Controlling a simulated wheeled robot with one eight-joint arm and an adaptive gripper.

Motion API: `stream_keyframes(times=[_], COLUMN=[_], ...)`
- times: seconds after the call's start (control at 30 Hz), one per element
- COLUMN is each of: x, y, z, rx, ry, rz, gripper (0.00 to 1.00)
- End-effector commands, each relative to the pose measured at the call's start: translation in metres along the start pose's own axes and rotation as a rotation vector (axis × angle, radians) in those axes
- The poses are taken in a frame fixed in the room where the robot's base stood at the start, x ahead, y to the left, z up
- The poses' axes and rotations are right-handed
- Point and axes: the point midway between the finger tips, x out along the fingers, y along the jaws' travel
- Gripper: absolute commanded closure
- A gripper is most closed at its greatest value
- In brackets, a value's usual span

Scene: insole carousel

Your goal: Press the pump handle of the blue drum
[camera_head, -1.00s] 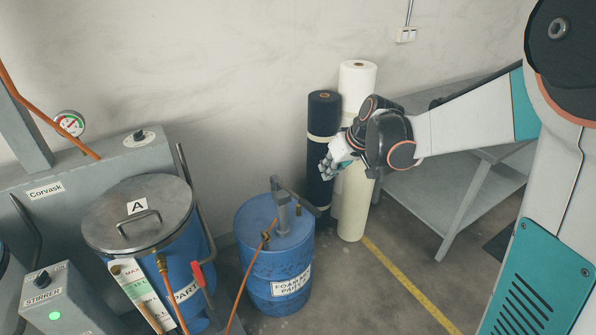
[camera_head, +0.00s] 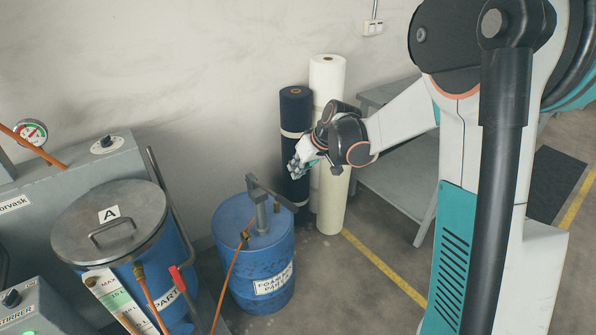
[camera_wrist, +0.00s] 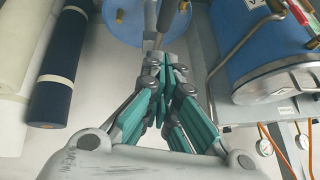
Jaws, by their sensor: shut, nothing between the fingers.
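The blue drum (camera_head: 246,290) stands on the floor in the middle of the head view, with a white label on its front. A grey pump with a handle (camera_head: 272,192) rises from its lid, the handle slanting down to the right. My gripper (camera_head: 296,170) is above and to the right of the handle, apart from it. In the wrist view the fingers of my gripper (camera_wrist: 165,68) are closed together and hold nothing. The blue drum (camera_wrist: 122,30) shows beyond the fingertips, and the fingers partly hide the pump.
A larger blue tank (camera_head: 180,265) marked A stands left of the drum, with an orange hose (camera_head: 228,285) between them. A dark roll (camera_head: 296,115) and a white roll (camera_head: 328,85) stand behind my gripper. A grey table (camera_head: 395,205) is at right. A yellow line (camera_head: 385,268) crosses open floor.

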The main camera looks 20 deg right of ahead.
Motion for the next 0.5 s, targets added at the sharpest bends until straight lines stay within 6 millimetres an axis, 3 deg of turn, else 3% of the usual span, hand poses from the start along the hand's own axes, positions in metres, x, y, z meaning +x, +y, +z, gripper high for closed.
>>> stream_keyframes(times=[0.03,0.3,0.5], x=[0.013,0.066,0.085], y=[0.000,0.000,0.000], z=[0.001,0.001,0.019], rx=[-0.002,-0.001,0.001], ry=[0.000,0.001,0.001], rz=[-0.001,-0.001,0.000], gripper=[1.00,1.00,1.00])
